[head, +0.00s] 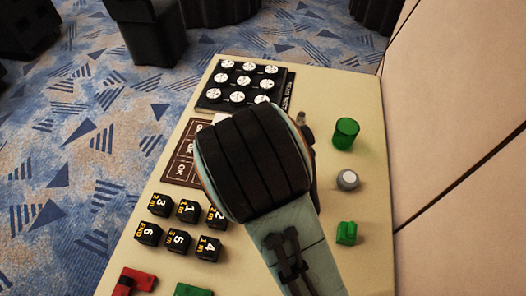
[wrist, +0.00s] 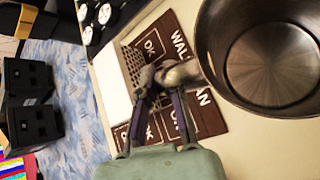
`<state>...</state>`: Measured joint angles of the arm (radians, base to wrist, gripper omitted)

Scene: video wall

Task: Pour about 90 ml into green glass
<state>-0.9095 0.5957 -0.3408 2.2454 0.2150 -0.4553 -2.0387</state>
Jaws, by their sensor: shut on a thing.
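The green glass (head: 345,134) stands upright on the right side of the beige table in the head view, right of my arm. In the wrist view my gripper (wrist: 163,78) is shut on the handle of a metal jug (wrist: 215,60). The jug is wide and open-topped, and I look down into its shiny grey inside. I cannot tell how much liquid it holds. In the head view my arm hides most of the jug and the gripper. The glass is not in the wrist view.
A brown lettered mat (head: 181,168) lies under the jug area. A black board with white round pieces (head: 241,80) is at the back. Several numbered black cubes (head: 178,240) sit left. A grey round knob (head: 348,180) and green block (head: 346,233) stand near the glass, before the wall.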

